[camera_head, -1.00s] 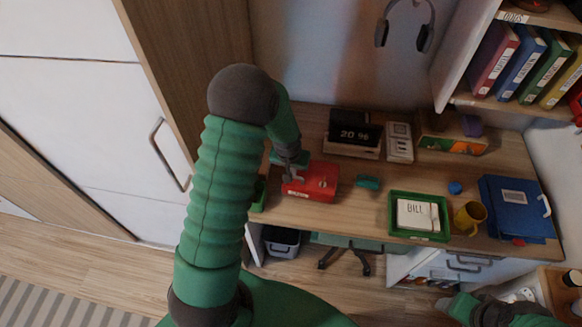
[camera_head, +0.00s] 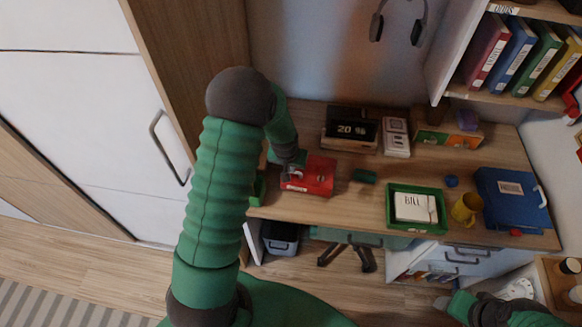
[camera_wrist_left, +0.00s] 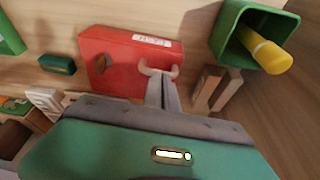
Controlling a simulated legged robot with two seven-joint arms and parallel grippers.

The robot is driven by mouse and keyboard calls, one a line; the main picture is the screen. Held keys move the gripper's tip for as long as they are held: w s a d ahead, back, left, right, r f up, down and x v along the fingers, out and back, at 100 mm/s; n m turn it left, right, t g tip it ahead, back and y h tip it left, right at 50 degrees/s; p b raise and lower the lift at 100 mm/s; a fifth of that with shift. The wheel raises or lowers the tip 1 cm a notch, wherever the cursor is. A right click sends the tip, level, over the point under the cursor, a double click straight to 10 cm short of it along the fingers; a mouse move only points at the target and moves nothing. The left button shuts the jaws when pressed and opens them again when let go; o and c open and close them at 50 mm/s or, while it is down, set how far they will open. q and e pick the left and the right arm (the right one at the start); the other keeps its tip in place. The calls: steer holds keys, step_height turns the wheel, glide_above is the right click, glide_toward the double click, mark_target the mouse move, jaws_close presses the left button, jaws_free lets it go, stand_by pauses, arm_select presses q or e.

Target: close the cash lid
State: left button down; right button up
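The red cash box (camera_head: 320,178) sits at the left part of the desk, with a white label on its front side. Its lid looks down and flat, but I cannot tell whether it is fully closed. My left gripper (camera_head: 293,174) reaches down over the left part of the box. In the left wrist view, the box (camera_wrist_left: 125,72) lies ahead of the left gripper (camera_wrist_left: 160,72), whose grey fingers look drawn together over its face. I cannot tell whether they touch it. My right gripper (camera_head: 443,302) is low at the right, away from the box, its fingers unclear.
A green cup (camera_wrist_left: 228,40) with a yellow thing in it stands beside the box. A dark green block (camera_head: 364,176) lies right of the box. Farther right are a green tray (camera_head: 390,222), a yellow mug (camera_head: 466,209) and a blue case (camera_head: 511,200). A flip clock (camera_head: 351,130) stands behind.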

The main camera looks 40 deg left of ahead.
arm_select(q)
steer(key=p+v, duration=0.2)
steer(key=shift+w+r, duration=0.2)
steer(key=shift+r, duration=0.3)
steer(key=s+d+r+m, duration=0.2)
steer(key=s+d+r, duration=0.3)
steer(key=s+d, duration=0.2)
steer(key=s+d+r+m+h, duration=0.1)
steer(key=s+d+r+m, duration=0.1)
steer(key=s+d+r, duration=0.3)
steer(key=shift+s+d+m+g, duration=0.3)
steer(key=shift+s+d, duration=0.8)
steer(key=shift+d, duration=0.6)
arm_select(e)
steer(key=shift+w+a+r, duration=0.45)
steer(key=shift+a+r, duration=0.1)
steer(key=shift+r, duration=0.2)
